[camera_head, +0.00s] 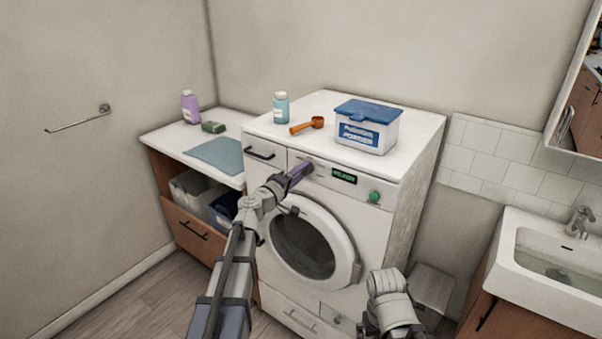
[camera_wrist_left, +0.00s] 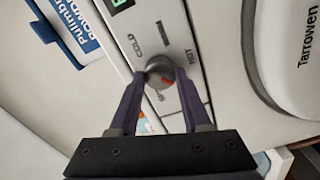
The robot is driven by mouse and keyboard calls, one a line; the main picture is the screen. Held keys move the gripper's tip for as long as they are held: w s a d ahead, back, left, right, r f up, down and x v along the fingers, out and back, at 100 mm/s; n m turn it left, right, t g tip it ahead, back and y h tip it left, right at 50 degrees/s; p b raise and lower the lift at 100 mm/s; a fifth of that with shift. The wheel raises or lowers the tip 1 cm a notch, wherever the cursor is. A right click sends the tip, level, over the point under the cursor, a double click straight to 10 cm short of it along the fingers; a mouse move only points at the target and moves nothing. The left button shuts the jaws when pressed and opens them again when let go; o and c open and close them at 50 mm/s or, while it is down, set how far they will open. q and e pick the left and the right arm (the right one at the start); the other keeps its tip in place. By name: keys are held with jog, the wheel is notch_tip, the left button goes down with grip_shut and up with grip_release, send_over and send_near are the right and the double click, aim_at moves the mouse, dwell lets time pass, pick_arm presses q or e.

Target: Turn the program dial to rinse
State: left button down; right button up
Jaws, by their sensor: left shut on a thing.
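A round grey dial (camera_wrist_left: 158,68) with a red mark sits on the front panel of the white washing machine (camera_head: 370,235). In the left wrist view the labels COLD and HOT flank it, with a third marking between them that I cannot read. No rinse label is legible. My left gripper (camera_head: 302,170) is at the panel, its purple fingers closed on the dial, one on each side. It also shows in the left wrist view (camera_wrist_left: 161,74). In the head view the gripper hides the dial. Only grey links of my right arm show at the lower right.
A lit green display (camera_head: 344,175) and a green button (camera_head: 374,196) are right of the dial. The round door (camera_head: 305,243) is below. A sink (camera_head: 555,265) is at right.

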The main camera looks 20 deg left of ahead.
pick_arm(q)
jog(key=shift+m, duration=0.7)
jog(key=shift+s, duration=0.1)
jog(key=shift+c, duration=1.8)
grip_release()
jog(key=v, duration=0.7)
jog(key=shift+s, duration=0.3)
jog(key=shift+a, duration=0.1)
